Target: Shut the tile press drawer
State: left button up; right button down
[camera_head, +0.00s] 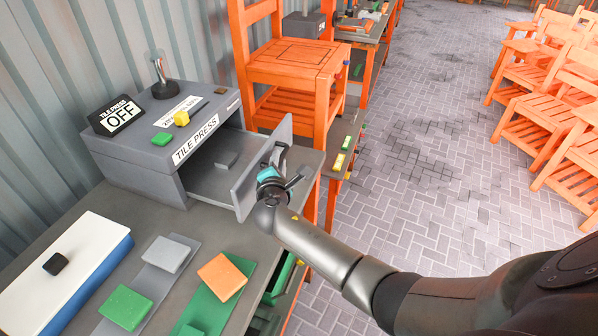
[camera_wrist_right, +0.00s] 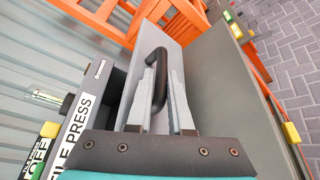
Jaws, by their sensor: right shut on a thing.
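The grey tile press (camera_head: 150,150) stands on the workbench, with a "TILE PRESS" label and an "OFF" sign on it. My right gripper (camera_head: 279,160) is at the outer face of the drawer front. In the right wrist view, the two fingers of my right gripper (camera_wrist_right: 164,80) are shut on the black drawer handle (camera_wrist_right: 159,64). The drawer front (camera_wrist_right: 180,50) shows behind the handle. My left gripper is not in view.
Green, grey and orange tiles (camera_head: 222,277) and a white-and-blue block (camera_head: 75,262) lie on the bench in front of the press. More orange chairs (camera_head: 555,85) stand at right. The paved floor between is clear.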

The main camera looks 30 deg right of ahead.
aim_at(228, 164)
jog(key=w+a+b, duration=0.8)
jog(key=w+b, duration=0.1)
jog(key=w, duration=0.1)
jog(key=shift+a+f+b, duration=0.3)
jog(key=shift+a+b, duration=0.05)
jog(key=shift+a, duration=0.05)
jog(key=shift+w+a+b, duration=0.2)
jog(key=shift+w+b, duration=0.1)
jog(key=shift+w+a, duration=0.2)
jog(key=shift+w+a+r+b, duration=0.15)
jog(key=shift+w+b, duration=0.05)
jog(key=shift+b, duration=0.25)
jog(key=shift+r, duration=0.1)
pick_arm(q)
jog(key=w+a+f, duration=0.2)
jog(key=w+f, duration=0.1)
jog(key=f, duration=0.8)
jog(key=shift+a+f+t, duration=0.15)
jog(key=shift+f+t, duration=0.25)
pick_arm(e)
jog(key=shift+a, duration=0.1)
